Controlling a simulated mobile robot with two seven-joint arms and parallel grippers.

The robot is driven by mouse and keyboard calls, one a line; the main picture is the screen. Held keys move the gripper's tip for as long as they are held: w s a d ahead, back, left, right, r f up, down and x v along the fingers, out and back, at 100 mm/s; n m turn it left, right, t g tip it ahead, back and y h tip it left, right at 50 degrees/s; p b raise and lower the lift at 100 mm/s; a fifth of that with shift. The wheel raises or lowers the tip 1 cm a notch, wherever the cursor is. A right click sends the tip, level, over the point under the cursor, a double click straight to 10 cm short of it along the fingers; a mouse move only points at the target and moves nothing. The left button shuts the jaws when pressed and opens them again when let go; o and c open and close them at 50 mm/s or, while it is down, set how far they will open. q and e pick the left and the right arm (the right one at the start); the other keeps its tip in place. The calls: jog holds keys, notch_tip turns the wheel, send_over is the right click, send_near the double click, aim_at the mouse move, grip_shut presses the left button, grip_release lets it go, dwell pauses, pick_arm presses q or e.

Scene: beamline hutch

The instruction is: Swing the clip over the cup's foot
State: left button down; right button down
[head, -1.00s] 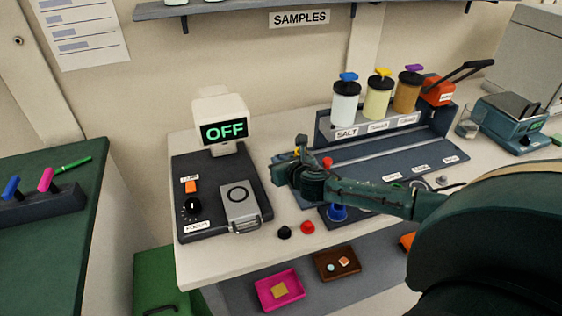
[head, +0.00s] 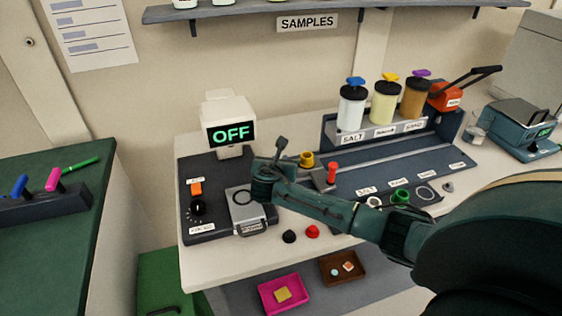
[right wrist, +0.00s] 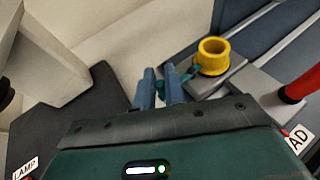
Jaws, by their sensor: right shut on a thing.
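The yellow cup (head: 307,159) stands upright on a grey block at the left end of the bench fixture. It is close up in the right wrist view (right wrist: 212,55), with its wide foot resting on the block. A small teal clip (right wrist: 190,73) lies between my fingers and the cup's left side, at the foot. My right gripper (right wrist: 161,76) is shut on the clip, left of the cup. In the head view the right gripper (head: 281,146) reaches in front and left of the cup; the clip is hidden there. Whether the clip overlaps the foot is unclear. My left gripper is out of view.
A red handle (head: 331,171) stands right of the cup. The monitor reading OFF (head: 230,131) and its dark instrument base are at left. Black (head: 289,237) and red (head: 312,231) knobs lie in front. Labelled jars (head: 385,102) stand behind.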

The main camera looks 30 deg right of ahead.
jog(key=shift+w, duration=0.1)
dwell(0.4)
jog(key=c, duration=1.5)
grip_release()
jog(key=v, duration=1.3)
jog(key=shift+a+r, duration=0.15)
